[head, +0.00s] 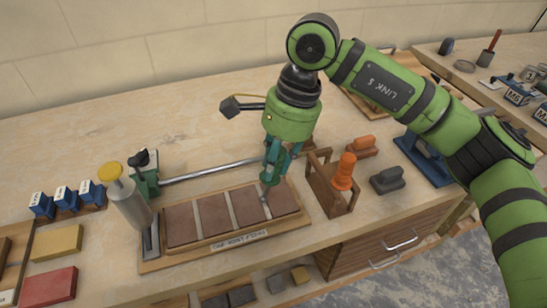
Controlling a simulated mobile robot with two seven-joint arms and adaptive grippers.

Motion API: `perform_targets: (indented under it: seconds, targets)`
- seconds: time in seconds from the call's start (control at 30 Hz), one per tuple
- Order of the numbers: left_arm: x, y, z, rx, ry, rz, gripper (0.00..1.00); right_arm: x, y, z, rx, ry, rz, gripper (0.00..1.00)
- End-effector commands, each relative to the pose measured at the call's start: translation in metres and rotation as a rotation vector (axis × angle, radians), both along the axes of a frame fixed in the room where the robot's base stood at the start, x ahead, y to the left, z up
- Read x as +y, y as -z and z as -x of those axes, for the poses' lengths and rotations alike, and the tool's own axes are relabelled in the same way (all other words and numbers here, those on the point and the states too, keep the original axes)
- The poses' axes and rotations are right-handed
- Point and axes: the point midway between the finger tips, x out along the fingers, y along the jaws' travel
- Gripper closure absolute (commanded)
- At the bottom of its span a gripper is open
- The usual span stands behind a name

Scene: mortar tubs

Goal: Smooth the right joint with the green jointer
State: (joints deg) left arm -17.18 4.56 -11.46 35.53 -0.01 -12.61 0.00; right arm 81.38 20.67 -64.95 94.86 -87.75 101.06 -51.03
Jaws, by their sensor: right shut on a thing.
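The brick panel (182,224) is a wooden-framed board with reddish-brown bricks and pale joints between them. It lies at the front of the workbench with a label on its front edge. The right joint (262,198) is the pale line left of the last brick. My right gripper (272,168) points down over this joint and is shut on the green jointer (270,178). Only a little of the jointer's handle and metal end shows below the fingers, low at the joint. I cannot tell whether it touches the mortar. My left gripper is not in view.
A wooden rack (321,186) with an orange-handled tool (344,172) stands close right of the panel. A grey float (387,180) and an orange one (361,147) lie beyond. A yellow-capped tube (127,200) stands at the panel's left end. A metal rod (213,171) runs behind it.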

Motion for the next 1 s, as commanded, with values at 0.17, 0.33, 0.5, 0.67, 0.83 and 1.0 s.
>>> perform_targets:
  seconds: [0.17, 0.33, 0.5, 0.67, 0.83, 1.0]
  targets:
    - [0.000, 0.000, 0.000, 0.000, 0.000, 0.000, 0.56, 0.000, -0.001, 0.000, -0.001, 0.001, -0.001, 1.00]
    - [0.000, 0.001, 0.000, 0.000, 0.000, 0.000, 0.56, -0.001, -0.001, 0.001, -0.002, 0.002, -0.002, 1.00]
    - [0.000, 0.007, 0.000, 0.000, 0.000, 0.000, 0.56, -0.003, 0.001, 0.007, -0.003, 0.002, -0.002, 1.00]
    - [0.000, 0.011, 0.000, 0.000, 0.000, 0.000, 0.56, -0.005, 0.002, 0.013, -0.003, 0.002, -0.001, 1.00]
    - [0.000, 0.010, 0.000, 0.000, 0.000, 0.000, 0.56, -0.005, 0.001, 0.013, -0.001, 0.002, -0.001, 1.00]
    - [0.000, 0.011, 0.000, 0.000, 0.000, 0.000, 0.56, -0.005, 0.002, 0.014, 0.000, 0.002, 0.000, 1.00]
